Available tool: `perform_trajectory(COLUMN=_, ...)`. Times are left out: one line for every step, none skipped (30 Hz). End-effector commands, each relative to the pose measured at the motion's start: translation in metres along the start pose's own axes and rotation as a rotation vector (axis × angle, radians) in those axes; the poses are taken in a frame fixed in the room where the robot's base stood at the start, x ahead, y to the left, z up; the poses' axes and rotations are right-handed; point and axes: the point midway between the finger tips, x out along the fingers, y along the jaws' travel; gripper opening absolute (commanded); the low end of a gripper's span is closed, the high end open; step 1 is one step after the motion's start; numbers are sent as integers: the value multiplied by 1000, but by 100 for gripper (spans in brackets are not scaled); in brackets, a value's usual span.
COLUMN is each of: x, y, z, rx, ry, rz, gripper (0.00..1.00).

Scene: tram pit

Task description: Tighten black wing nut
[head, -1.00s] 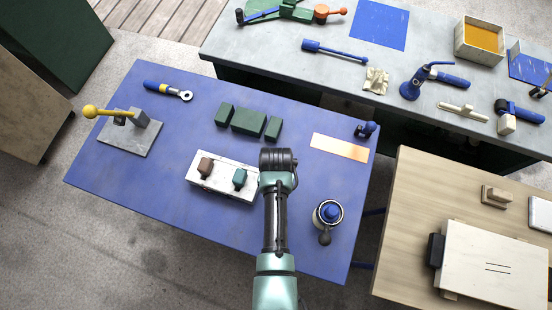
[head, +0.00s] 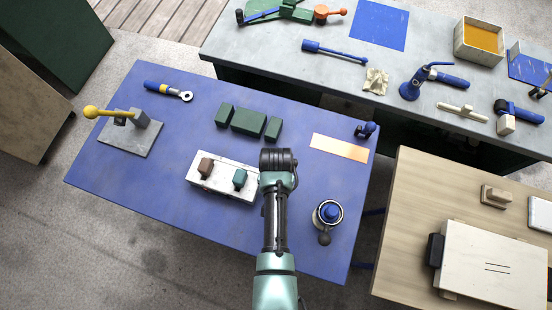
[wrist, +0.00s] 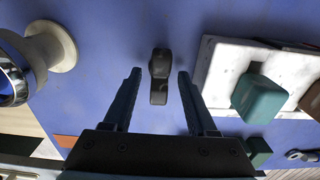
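The black wing nut (wrist: 159,68) stands in the wrist view above the blue tabletop, its wing upright in the picture. My gripper (wrist: 160,76) is open, with one finger on each side of the wing nut and blue showing in both gaps. I cannot tell how far the fingertips reach down beside it. In the head view my arm's end hides both the wing nut and the fingers.
A white plate (head: 215,188) with a brown knob (head: 206,167) and a teal knob (head: 240,179) lies close left of my arm's end. A round holder with a blue top (head: 331,212) stands to its right. Green blocks (head: 249,121) stand behind on the blue table (head: 150,185).

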Motion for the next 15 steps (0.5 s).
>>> perform_trajectory(x=0, y=0, z=0, rx=-1, ry=-1, rz=0, gripper=57)
perform_trajectory(x=0, y=0, z=0, rx=-1, ry=-1, rz=0, gripper=57)
perform_trajectory(x=0, y=0, z=0, rx=-1, ry=-1, rz=0, gripper=57)
perform_trajectory(x=0, y=0, z=0, rx=-1, ry=-1, rz=0, gripper=57)
perform_trajectory(x=0, y=0, z=0, rx=-1, ry=-1, rz=0, gripper=57)
perform_trajectory(x=0, y=0, z=0, rx=-1, ry=-1, rz=0, gripper=57)
perform_trajectory(x=-1, y=0, z=0, rx=-1, ry=-1, rz=0, gripper=57)
perform_trajectory(x=-2, y=0, z=0, rx=-1, ry=0, rz=0, gripper=57)
perform_trajectory(x=-4, y=0, z=0, rx=-1, ry=0, rz=0, gripper=57)
perform_trajectory(x=-6, y=0, z=0, rx=-2, ry=0, rz=0, gripper=57)
perform_trajectory(x=-9, y=0, z=0, rx=-2, ry=0, rz=0, gripper=57)
perform_trajectory(x=-14, y=0, z=0, rx=-2, ry=2, rz=0, gripper=57)
perform_trajectory(x=-18, y=0, z=0, rx=-2, ry=1, rz=0, gripper=57)
perform_trajectory(x=-22, y=0, z=0, rx=-2, ry=2, rz=-1, gripper=57)
perform_trajectory(x=-28, y=0, z=0, rx=-2, ry=2, rz=-1, gripper=57)
